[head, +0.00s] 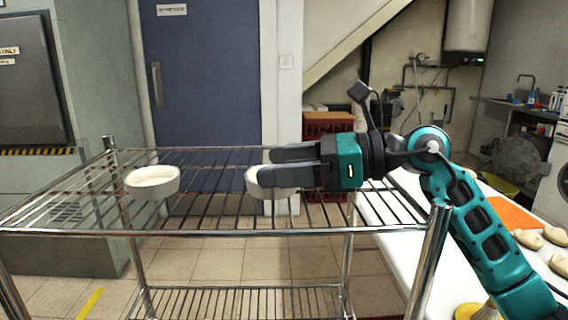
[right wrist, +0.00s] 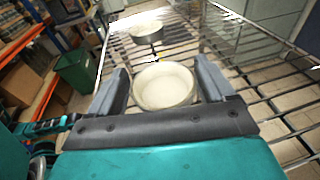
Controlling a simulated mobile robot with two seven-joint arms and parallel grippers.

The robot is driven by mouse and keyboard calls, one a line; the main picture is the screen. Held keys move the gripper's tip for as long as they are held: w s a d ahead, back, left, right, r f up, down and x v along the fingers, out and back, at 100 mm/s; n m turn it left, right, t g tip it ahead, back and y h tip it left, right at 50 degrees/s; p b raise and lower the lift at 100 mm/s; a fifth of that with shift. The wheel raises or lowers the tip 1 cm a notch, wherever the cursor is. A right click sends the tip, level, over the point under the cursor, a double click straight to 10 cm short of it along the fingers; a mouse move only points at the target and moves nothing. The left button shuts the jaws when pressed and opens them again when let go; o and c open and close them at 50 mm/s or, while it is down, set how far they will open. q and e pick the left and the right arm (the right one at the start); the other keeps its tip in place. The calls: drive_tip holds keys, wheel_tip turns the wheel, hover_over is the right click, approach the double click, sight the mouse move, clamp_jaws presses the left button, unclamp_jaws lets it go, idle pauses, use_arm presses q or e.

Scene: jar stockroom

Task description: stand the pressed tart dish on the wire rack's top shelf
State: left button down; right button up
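A round white dish with a pale cream filling (head: 256,184) is upright on the wire rack's top shelf (head: 210,213), right of its middle. It also shows in the right wrist view (right wrist: 164,86). My right gripper (head: 268,170) reaches in from the right, with one finger on either side of this dish. In the right wrist view the fingers (right wrist: 164,82) look spread, with narrow gaps between them and the dish's wall. Part of the dish is hidden behind the fingers in the head view. My left gripper is not in view.
A second, similar filled white dish (head: 152,182) stands on the shelf's left part. Bare wires lie between the two dishes. A white table (head: 390,225) with an orange mat (head: 487,213) and dough pieces (head: 528,239) is on the right. A rack post (head: 430,262) rises nearby.

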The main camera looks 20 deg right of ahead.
drive_tip(key=o, duration=0.3)
drive_tip(key=shift+r+p, duration=0.25)
drive_tip(key=shift+p, duration=0.05)
drive_tip(key=v, duration=0.5)
drive_tip(key=b+v, duration=0.1)
drive_tip(key=v, duration=0.4)
drive_tip(key=shift+s+d+f, duration=0.1)
drive_tip(key=shift+d+f, duration=0.05)
drive_tip(key=shift+d, duration=0.2)
drive_tip(key=shift+s+d, duration=0.35)
drive_tip(key=shift+d, duration=0.15)
